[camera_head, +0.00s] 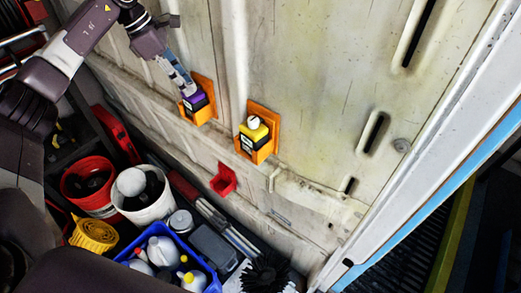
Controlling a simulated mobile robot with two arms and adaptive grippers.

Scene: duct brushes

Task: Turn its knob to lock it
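A device with a purple top (195,101) and a pale label sits in an orange wall holder (204,117) left of the picture's middle. My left gripper (186,90) reaches down from the upper left, with its fingertips at the top of this purple device. The fingers hide whatever knob is there, and I cannot tell whether they grip it. A second device, yellow and black (254,134) with a white knob (253,122) on top, stands in another orange holder (264,153) to the right. No gripper is near it. My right gripper is not in view.
A red bracket (223,180) sits lower on the pale wall panel (320,80). Below are a red bucket (75,200), a white bucket (158,209), a blue crate (205,266) of bottles and a black brush (265,275). The wall right of the yellow device is mostly clear.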

